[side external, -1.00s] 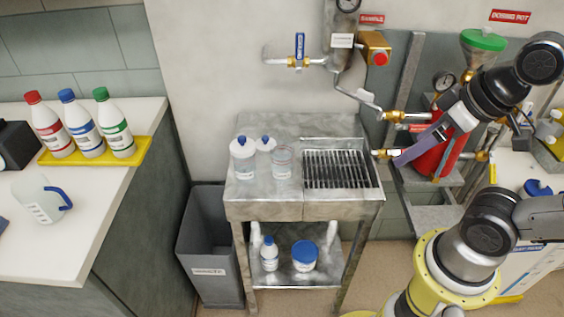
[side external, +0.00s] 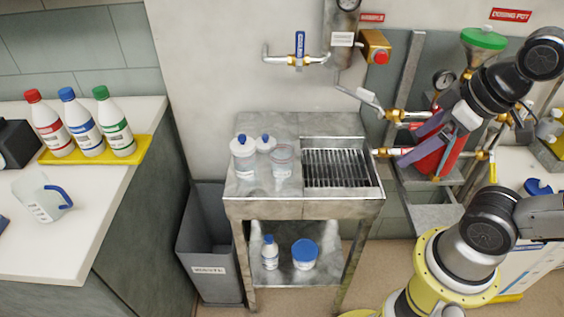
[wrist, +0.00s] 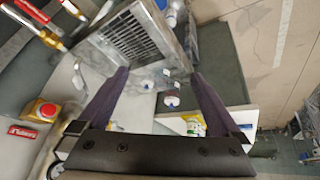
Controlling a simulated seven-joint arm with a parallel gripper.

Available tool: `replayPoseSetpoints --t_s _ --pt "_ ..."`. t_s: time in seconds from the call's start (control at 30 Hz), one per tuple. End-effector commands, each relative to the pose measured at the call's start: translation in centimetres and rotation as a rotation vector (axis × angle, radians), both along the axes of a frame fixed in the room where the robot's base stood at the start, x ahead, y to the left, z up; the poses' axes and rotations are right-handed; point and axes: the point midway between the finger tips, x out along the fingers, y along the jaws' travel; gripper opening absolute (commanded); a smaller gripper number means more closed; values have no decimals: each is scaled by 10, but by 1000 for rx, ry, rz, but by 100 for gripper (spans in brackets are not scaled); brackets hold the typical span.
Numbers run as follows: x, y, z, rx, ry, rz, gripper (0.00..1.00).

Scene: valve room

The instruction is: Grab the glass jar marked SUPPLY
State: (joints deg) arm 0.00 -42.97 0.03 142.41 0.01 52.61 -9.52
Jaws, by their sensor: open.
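A clear glass jar (side external: 282,164) stands upright on the steel stand (side external: 262,208), left of its grate, in the side view. Any lettering on it is too small to read. Two white bottles with blue caps, one in front (side external: 243,162) and one behind (side external: 265,146), stand close to its left. My gripper (side external: 420,163) is to the right of the stand, in front of the pipework, well apart from the jar. In the wrist view my gripper (wrist: 158,76) has its two purple fingers spread with nothing held between them. I cannot make out the jar clearly there.
The grate (side external: 337,168) fills the stand's right part. Brass valves (side external: 395,116) and a red vessel (side external: 432,152) are close to my gripper. A grey waste bin (side external: 210,255) stands left. A bottle (side external: 270,253) and a blue-lidded tub (side external: 304,254) are on the lower shelf.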

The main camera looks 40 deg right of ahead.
Motion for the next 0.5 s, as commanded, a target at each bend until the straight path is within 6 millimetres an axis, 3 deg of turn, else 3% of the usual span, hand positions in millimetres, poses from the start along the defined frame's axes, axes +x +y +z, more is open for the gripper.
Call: replayPoseSetpoints --t_s 0.17,0.27,0.5 --pt "26 1 34 -127 -15 238 100" --pt "52 2 50 -200 9 394 100" --pt "137 12 63 -333 111 769 100"
